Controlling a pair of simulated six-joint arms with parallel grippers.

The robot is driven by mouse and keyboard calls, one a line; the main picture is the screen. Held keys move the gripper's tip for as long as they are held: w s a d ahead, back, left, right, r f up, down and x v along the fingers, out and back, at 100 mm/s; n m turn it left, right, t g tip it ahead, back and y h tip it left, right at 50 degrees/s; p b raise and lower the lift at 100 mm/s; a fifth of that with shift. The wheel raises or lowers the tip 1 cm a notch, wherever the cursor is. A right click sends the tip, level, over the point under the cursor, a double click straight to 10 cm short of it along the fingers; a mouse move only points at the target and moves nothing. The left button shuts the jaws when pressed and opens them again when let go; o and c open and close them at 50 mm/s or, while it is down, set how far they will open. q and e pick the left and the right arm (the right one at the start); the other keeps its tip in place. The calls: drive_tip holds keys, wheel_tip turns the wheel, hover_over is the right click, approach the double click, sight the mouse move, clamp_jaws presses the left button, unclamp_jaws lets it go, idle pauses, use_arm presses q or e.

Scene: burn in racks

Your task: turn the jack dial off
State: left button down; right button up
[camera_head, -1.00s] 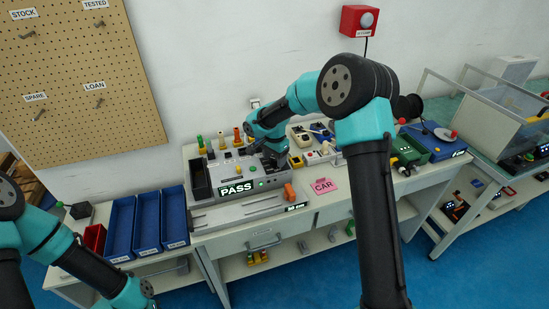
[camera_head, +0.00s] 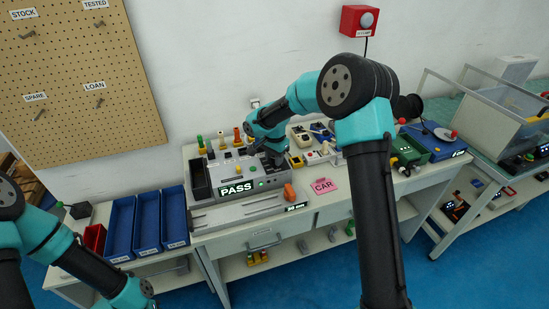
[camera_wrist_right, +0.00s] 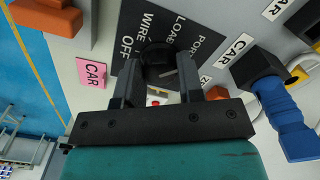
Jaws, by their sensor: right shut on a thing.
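The jack dial (camera_wrist_right: 158,62) is a round black knob on a dark plate (camera_wrist_right: 128,62) lettered OFF, WIRE, LOAD and a partly hidden word starting POR. My right gripper (camera_wrist_right: 157,74) is shut on the dial, with one finger on each side of it. A short pale mark shows by the dial between the fingers; I cannot tell which word it points to. In the head view my right gripper (camera_head: 274,159) reaches down onto the grey test station (camera_head: 235,206), whose screen (camera_head: 236,188) reads PASS. The arm hides the dial there. My left gripper is out of view.
An orange block (camera_head: 289,192) sits at the station's right front, and a pink CAR card (camera_head: 323,186) lies beside it. Blue bins (camera_head: 147,220) stand to the left. Several small devices and a green box (camera_head: 430,146) fill the bench to the right.

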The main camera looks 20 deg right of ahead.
drive_tip(key=n, duration=0.7)
drive_tip(key=shift+n, duration=0.3)
drive_tip(key=n, duration=0.3)
drive_tip(key=shift+d+n, duration=0.1)
drive_tip(key=shift+n, duration=0.2)
drive_tip(key=n, duration=0.3)
drive_tip(key=shift+n, duration=0.4)
drive_tip(key=n, duration=1.1)
drive_tip(key=shift+n, duration=0.3)
